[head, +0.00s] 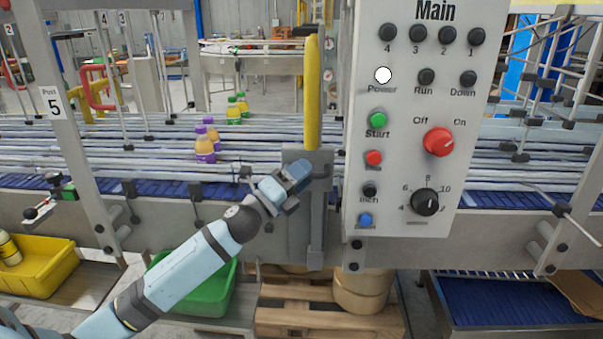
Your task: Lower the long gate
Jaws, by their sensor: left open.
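A long yellow bar (312,95) stands upright beside the left edge of the main control panel; it looks like the long gate in its raised position. Its lower end meets a grey bracket (316,215) on the conveyor's front side. My left gripper (298,176) is open at the bracket, just below and left of the bar's lower end. I cannot tell whether its fingers touch the bracket. My right gripper is not in view.
The control panel (410,205) stands close on the right with knobs and buttons. Bottles (205,145) stand on the conveyor (130,155) behind my arm. A yellow bin (45,265), a green bin (215,295) and a wooden pallet (290,322) sit below.

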